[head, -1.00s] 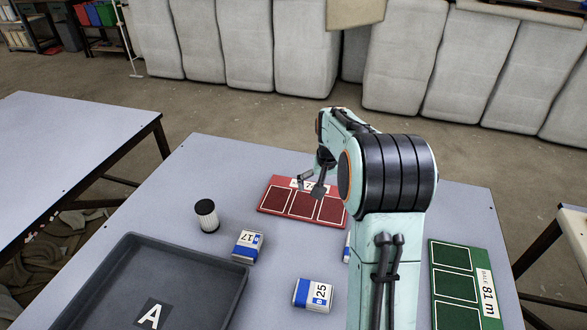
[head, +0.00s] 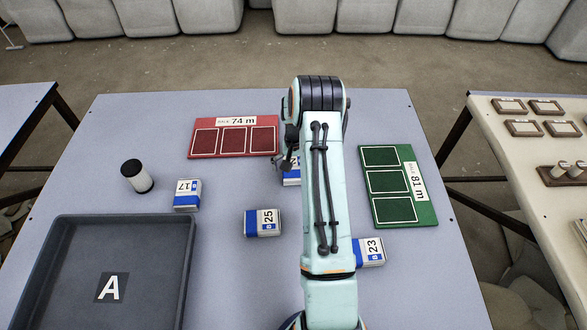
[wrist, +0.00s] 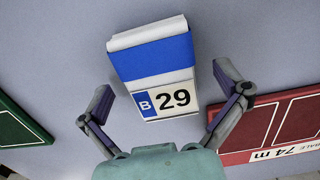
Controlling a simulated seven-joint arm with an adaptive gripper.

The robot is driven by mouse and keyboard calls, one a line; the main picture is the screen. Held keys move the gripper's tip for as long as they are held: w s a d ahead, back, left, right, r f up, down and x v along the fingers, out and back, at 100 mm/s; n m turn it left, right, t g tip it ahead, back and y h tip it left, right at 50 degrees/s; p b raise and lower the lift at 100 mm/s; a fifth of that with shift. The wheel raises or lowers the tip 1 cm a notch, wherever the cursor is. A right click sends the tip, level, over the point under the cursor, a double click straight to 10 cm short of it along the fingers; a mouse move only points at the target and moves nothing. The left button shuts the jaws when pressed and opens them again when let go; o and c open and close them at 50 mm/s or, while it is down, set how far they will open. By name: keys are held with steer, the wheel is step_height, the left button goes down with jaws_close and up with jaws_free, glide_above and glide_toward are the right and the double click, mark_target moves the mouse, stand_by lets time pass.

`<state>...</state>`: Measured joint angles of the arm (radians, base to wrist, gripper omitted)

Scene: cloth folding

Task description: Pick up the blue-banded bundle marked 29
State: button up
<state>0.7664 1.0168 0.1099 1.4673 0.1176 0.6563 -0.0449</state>
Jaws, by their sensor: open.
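The blue-banded bundle marked 29 (wrist: 160,65) lies on the table in the wrist view, white with a broad blue band and its number facing the camera. In the head view, only part of a bundle (head: 291,179) shows beside my arm at the same spot; its number is mostly hidden. My gripper (wrist: 162,80) is open in the wrist view, with one finger on each side of the bundle's marked end and a visible gap to each. In the head view my gripper (head: 287,161) is partly hidden by my arm, just above that bundle.
Bundles 17 (head: 187,194), 25 (head: 262,223) and 23 (head: 370,252) lie nearby. A red board (head: 234,137) is to the left, a green board (head: 398,186) to the right. A dark cylinder (head: 137,176) and grey tray A (head: 65,270) stand at left.

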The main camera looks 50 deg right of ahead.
steer(key=c, duration=1.2)
steer(key=shift+c, duration=0.2)
